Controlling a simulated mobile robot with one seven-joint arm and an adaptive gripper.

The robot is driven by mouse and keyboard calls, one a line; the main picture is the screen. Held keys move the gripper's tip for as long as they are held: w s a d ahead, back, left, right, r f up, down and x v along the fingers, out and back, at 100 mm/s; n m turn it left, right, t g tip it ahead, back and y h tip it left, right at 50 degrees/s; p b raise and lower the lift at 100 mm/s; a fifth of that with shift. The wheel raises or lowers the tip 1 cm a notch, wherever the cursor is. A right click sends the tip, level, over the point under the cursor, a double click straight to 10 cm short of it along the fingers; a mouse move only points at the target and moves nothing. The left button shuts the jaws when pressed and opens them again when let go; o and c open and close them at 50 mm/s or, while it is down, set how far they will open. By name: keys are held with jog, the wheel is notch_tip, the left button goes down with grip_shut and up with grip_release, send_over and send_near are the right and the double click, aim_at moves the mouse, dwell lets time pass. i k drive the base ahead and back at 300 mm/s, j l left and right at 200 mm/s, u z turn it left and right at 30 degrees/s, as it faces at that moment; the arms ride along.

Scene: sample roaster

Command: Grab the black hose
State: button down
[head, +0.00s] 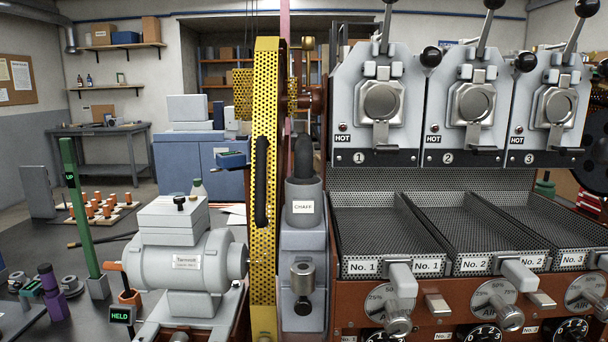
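A black, slightly curved, elongated piece (262,182) stands upright against the yellow perforated guard (265,110) near the middle of the head view. It may be the black hose or a handle. A second black, rounded, upright piece (304,156) rises from the grey canister labelled CHAFF (303,208), just right of the guard. I cannot tell which of the two is the hose, and its lower end is hidden in the canister. My gripper is not in view.
A grey motor (175,262) on a base stands left of the guard. A green post (82,210) stands further left, near small orange-topped pieces. Perforated trays (372,228) and levered roaster heads (378,105) fill the right. A blue cabinet (190,165) stands behind.

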aim_at(303, 147)
jog(key=j+z, duration=0.15)
jog(key=z, duration=2.05)
jog(key=k+j, duration=0.2)
jog(key=j, duration=0.2)
jog(key=k+j, duration=0.15)
jog(key=j, duration=0.2)
jog(key=k+j+z, duration=0.1)
jog(key=j, duration=0.3)
jog(key=k+j, duration=0.1)
jog(key=j, duration=0.2)
jog(key=k+j, duration=0.1)
jog(key=j, duration=0.2)
jog(key=k+j, duration=0.1)
jog(key=j, duration=0.25)
